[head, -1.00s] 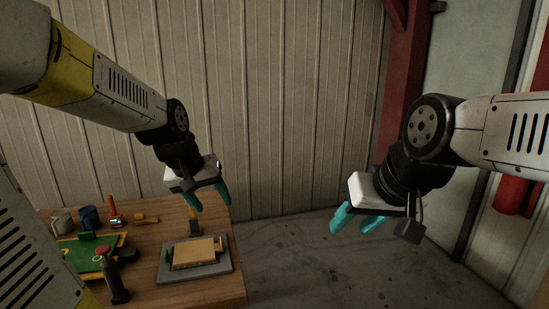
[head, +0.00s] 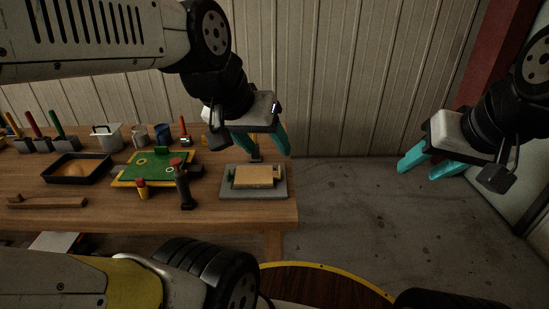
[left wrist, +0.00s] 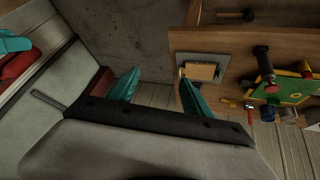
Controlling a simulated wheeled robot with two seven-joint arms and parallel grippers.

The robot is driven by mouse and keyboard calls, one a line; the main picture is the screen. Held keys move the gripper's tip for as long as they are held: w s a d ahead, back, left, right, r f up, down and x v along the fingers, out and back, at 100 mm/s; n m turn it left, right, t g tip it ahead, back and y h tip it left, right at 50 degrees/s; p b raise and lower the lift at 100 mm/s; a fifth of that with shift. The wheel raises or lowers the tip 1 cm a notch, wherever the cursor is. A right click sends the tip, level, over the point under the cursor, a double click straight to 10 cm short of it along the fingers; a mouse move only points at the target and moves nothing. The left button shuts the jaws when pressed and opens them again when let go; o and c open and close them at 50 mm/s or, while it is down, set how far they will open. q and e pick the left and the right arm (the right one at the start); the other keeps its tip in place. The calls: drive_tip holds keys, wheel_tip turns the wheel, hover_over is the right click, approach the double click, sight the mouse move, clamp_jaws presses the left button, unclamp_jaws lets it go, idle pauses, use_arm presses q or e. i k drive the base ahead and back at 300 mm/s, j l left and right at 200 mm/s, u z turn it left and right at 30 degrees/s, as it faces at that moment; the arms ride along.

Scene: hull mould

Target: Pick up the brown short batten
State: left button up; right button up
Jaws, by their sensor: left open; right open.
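A short brown wooden piece (head: 47,201) lies near the front edge of the table at the far left in the head view; it looks like the brown short batten, with a raised lump near its left end. Nothing holds it. My left gripper (head: 264,143) is open and empty, over the table's right end, well to the right of the brown piece. Its open fingers also show in the left wrist view (left wrist: 160,80). My right gripper (head: 429,165) is open and empty, off the table to the right, over the floor.
The wooden table (head: 110,215) holds a tan block (head: 255,177) on a grey plate (head: 228,190), a green board (head: 150,168), a black tray (head: 77,170), a dark upright tool (head: 184,188) and several containers. A round dark top with yellow rim (head: 340,275) shows at the bottom.

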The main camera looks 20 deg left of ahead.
sight(15, 200)
drive_tip(key=u, duration=2.3)
drive_tip(key=i+u, duration=0.3)
drive_tip(key=i, duration=0.45)
drive_tip(key=i+l+u, duration=0.1)
drive_tip(key=i+u, duration=0.15)
drive_tip(key=i, duration=0.5)
